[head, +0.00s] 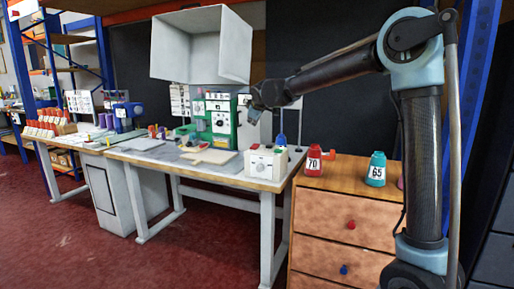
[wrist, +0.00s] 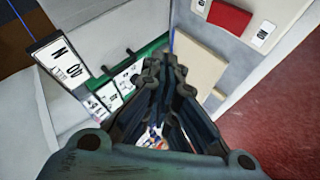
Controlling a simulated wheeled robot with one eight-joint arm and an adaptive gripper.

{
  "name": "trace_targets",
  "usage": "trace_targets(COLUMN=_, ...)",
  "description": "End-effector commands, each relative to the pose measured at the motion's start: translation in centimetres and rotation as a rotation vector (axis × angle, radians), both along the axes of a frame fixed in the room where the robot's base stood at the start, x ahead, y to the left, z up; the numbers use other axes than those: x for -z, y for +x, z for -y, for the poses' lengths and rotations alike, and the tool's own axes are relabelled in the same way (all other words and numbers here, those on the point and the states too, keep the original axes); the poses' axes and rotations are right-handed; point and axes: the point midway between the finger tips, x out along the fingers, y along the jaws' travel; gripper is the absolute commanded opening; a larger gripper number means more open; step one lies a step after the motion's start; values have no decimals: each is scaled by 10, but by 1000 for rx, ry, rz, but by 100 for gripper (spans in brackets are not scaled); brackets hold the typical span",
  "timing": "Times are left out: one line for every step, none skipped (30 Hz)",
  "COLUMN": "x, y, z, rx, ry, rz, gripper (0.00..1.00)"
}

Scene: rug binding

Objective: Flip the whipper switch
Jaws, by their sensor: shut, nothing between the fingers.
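A green and white machine (head: 221,122) with dials and labelled panels stands at the back of the work table. A cream box (head: 266,163) with a dark knob and coloured buttons sits at the table's front right corner. I cannot tell which small control is the whipper switch. My gripper (head: 254,113) is raised above the table, in front of the machine's right side. It is shut and empty. In the wrist view my gripper (wrist: 165,68) points toward a green-edged panel with white labels (wrist: 118,80); the fingers hide part of it.
A pale cabinet or hood (head: 200,45) hangs above the machine. Red floor (head: 80,240) is open in front.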

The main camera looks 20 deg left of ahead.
Motion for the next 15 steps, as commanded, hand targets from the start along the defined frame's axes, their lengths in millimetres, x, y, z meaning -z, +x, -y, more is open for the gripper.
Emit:
trace_targets(x=5, y=1, z=0, rx=0, ry=0, rz=0, gripper=0)
trace_targets(x=8, y=1, z=0, rx=0, ry=0, rz=0, gripper=0)
trace_targets(x=12, y=2, z=0, rx=0, ry=0, rz=0, gripper=0)
trace_targets(x=16, y=3, z=0, rx=0, ry=0, rz=0, gripper=0)
trace_targets(x=19, y=3, z=0, rx=1, ry=1, rz=0, gripper=0)
trace_targets(x=24, y=4, z=0, rx=1, ry=1, rz=0, gripper=0)
trace_targets(x=28, y=4, z=1, rx=1, ry=1, rz=0, gripper=0)
trace_targets(x=31, y=5, z=1, rx=1, ry=1, rz=0, gripper=0)
trace_targets(x=36, y=6, z=1, rx=1, ry=0, rz=-1, gripper=0)
trace_targets(x=40, y=6, z=1, rx=1, ry=0, rz=-1, gripper=0)
trace_targets(x=43, y=7, z=1, rx=1, ry=0, rz=-1, gripper=0)
trace_targets(x=48, y=8, z=1, rx=1, ry=0, rz=-1, gripper=0)
trace_targets(x=51, y=8, z=1, rx=1, ry=0, rz=-1, gripper=0)
trace_targets(x=55, y=9, z=1, rx=1, ry=0, rz=-1, gripper=0)
trace_targets(x=59, y=10, z=1, rx=1, ry=0, rz=-1, gripper=0)
